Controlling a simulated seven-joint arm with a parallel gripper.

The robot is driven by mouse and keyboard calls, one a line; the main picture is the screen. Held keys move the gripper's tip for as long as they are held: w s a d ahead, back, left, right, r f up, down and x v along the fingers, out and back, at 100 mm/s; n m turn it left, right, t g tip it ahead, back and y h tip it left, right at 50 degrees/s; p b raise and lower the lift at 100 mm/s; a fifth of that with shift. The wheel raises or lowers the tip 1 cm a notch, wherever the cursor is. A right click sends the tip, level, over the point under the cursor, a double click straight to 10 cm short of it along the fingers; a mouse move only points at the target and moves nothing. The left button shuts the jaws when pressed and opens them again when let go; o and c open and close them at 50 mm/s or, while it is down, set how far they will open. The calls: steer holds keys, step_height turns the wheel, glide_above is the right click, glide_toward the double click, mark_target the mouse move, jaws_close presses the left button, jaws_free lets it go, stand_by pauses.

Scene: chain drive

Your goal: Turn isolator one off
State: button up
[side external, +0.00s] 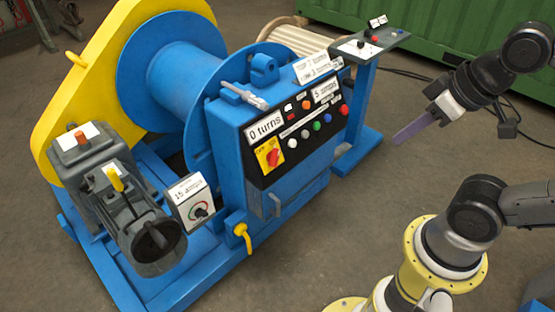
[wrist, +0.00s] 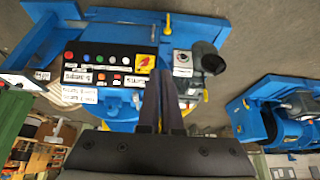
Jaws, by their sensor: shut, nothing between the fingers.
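A red rotary switch on a yellow plate (side external: 271,157) sits on the black panel of the blue winch cabinet. It looks like an isolator; its small lettering and knob angle are hard to read. The same yellow plate shows in the wrist view (wrist: 145,63), just beyond my fingertips and slightly left of them. My gripper (side external: 398,139) is at the right of the side view, in the air, well clear of the cabinet. Its fingers (wrist: 162,86) are shut and empty. No readable "one" label shows beside the switch.
The panel carries several coloured buttons (side external: 315,126) and a "0 turns" label (side external: 265,127). A "15 amps" dial box (side external: 195,200) and a yellow lever (side external: 242,235) stand nearby. A pedestal (side external: 365,45) stands right. A second blue machine (wrist: 285,110) shows in the wrist view.

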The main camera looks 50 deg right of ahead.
steer(key=o, duration=0.5)
steer(key=shift+a+n, duration=0.15)
steer(key=shift+n, duration=0.15)
steer(key=shift+c, duration=0.2)
steer(key=shift+o, duration=1.3)
steer(key=shift+n+y, duration=0.5)
steer(key=shift+y, duration=0.1)
steer(key=w+r, duration=0.1)
steer(key=w+a+r, duration=0.2)
steer(key=shift+r, duration=0.4)
steer(key=m+g+y, duration=0.2)
steer(key=m+y, duration=0.3)
steer(key=y, duration=0.1)
glide_above(278, 156)
steer(key=d, duration=0.4)
step_height(278, 156, down, 22)
steer(key=s+d+f+m, duration=0.1)
steer(key=s+d+f, duration=0.2)
steer(key=f, duration=0.6)
steer(key=x, duration=1.3)
steer(key=shift+s+a, duration=0.1)
steer(key=shift+s, duration=0.15)
